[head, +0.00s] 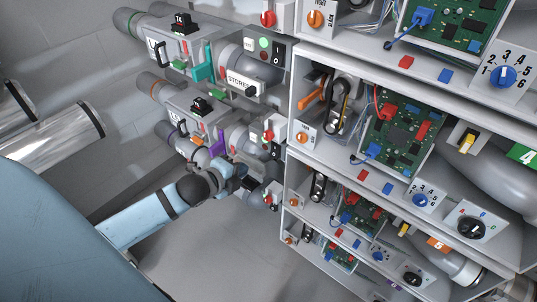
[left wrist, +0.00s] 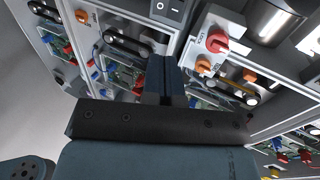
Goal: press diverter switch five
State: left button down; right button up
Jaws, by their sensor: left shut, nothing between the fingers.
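My left gripper (head: 252,184) reaches in from the left, its fingers closed and empty, beside the lower blower units. In the left wrist view the closed dark fingers (left wrist: 166,78) point toward the shelves, with a box carrying a red knob (left wrist: 217,42) just to their right. An orange label reading 5 (head: 437,244) is on a lower shelf. A yellow switch (head: 405,229) sits to its left. I cannot tell which control is diverter switch five. My right gripper is not in view.
Shelves of green circuit boards (head: 400,133), blue dials (head: 424,200) and a black dial (head: 473,229) fill the right. A green label reading 4 (head: 527,155) is above. Blower units (head: 190,105) line the back left. The grey floor (head: 200,255) is open below my arm.

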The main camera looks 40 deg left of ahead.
aim_at(274, 155)
pick_arm(q)
jog(key=b+x, duration=0.2)
jog(key=x, duration=1)
jog(key=shift+w+f, duration=0.15)
jog(key=shift+w, duration=0.15)
jog(key=shift+w+d+f, duration=0.1)
jog(key=shift+w+f, duration=0.15)
jog(key=shift+w, duration=0.45)
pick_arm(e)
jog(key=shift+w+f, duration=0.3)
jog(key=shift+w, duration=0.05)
